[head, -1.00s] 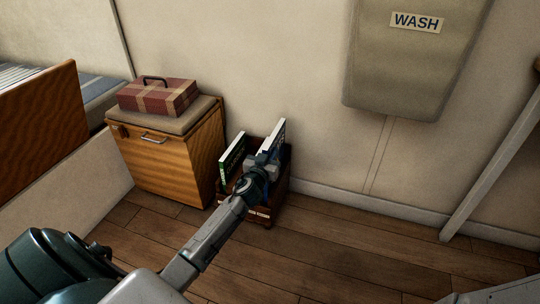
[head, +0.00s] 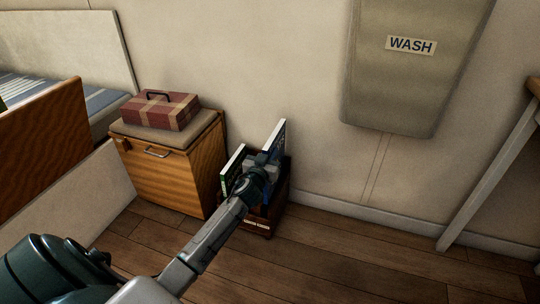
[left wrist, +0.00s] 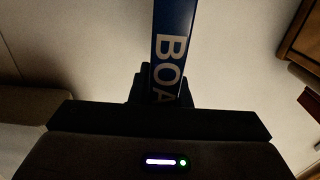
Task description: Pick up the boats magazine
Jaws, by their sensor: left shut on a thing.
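The boats magazine (head: 275,143) is a thin upright blue item with a pale edge, at the right side of a dark wooden rack (head: 259,227) on the floor. My left gripper (head: 263,163) is shut on it from the front. In the left wrist view, its blue spine (left wrist: 174,45) with white letters "BOA" stands between the fingers (left wrist: 160,88). The rest of the word is hidden. My gripper hides its lower part in the head view, so I cannot tell how deep it sits in the rack. My right gripper is not in view.
A green magazine with a white edge (head: 233,163) stands at the rack's left side. A wooden cabinet (head: 170,170) with a red checked case (head: 158,111) on its cushion is close on the left. The wall is right behind. The floor (head: 350,255) to the right is clear.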

